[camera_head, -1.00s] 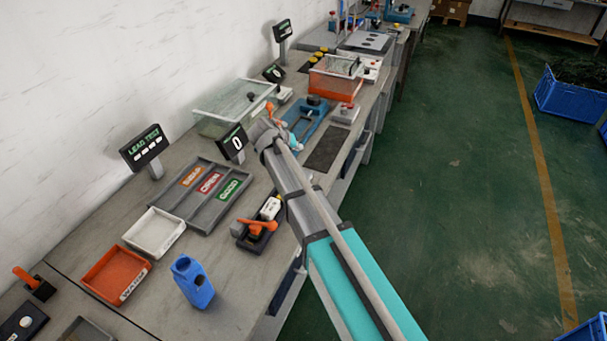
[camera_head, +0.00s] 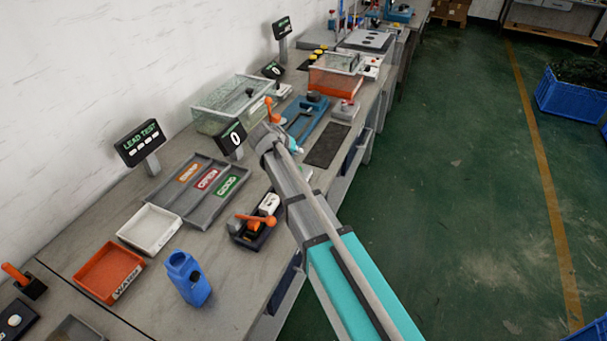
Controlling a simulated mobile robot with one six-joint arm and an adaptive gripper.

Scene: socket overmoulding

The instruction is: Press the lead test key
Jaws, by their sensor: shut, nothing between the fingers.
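The lead test display (camera_head: 140,143), a dark box on a post by the wall, reads LEAD TEST with a row of dashes under it. A black fixture with an orange lever (camera_head: 257,220) and a white block (camera_head: 268,204) sits at the bench's front edge, left of my arm. I cannot tell which part is the lead test key. My arm reaches in from the lower right over the bench edge, its wrist beside the counter display (camera_head: 232,138) showing 0. My gripper's fingers are hidden behind the wrist and forearm.
A grey sorting tray (camera_head: 196,210) with three labels, a white tray (camera_head: 149,230), an orange waste tray (camera_head: 109,272) and a blue holder (camera_head: 187,279) stand left of the arm. A blue fixture (camera_head: 313,107) and a clear bin (camera_head: 225,115) stand beyond. Green floor is open at right.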

